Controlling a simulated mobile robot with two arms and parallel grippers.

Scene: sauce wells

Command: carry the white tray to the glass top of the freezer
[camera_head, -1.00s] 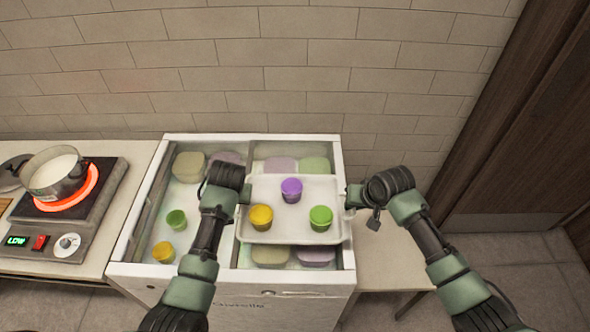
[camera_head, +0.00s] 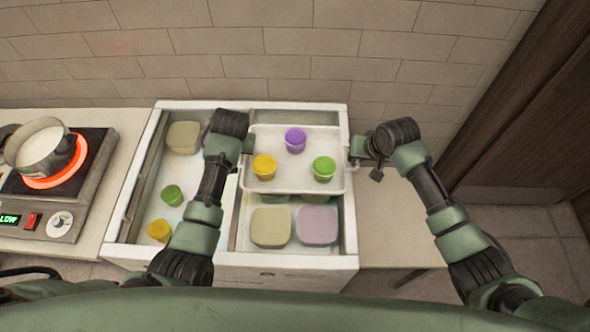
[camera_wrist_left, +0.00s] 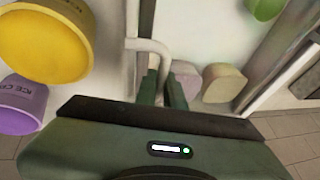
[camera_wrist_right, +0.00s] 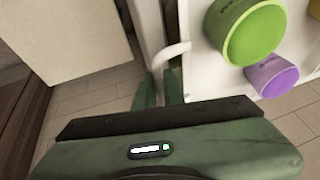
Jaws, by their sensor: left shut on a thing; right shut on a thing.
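The white tray (camera_head: 294,178) is held level over the back part of the right half of the freezer (camera_head: 230,262). It carries a purple cup (camera_head: 295,142), a yellow cup (camera_head: 263,168) and a green cup (camera_head: 323,170), all upright. My left gripper (camera_head: 247,146) is shut on the tray's left handle, which also shows in the left wrist view (camera_wrist_left: 150,46). My right gripper (camera_head: 355,150) is shut on the right handle, also in the right wrist view (camera_wrist_right: 172,54). I cannot tell whether the tray touches the freezer top.
Inside the freezer are pale tubs (camera_head: 271,227) and, on the left, a green cup (camera_head: 172,195) and a yellow cup (camera_head: 159,231). A pot (camera_head: 42,150) sits on a glowing burner at the left. A counter (camera_head: 395,235) lies right of the freezer, with a tiled wall behind.

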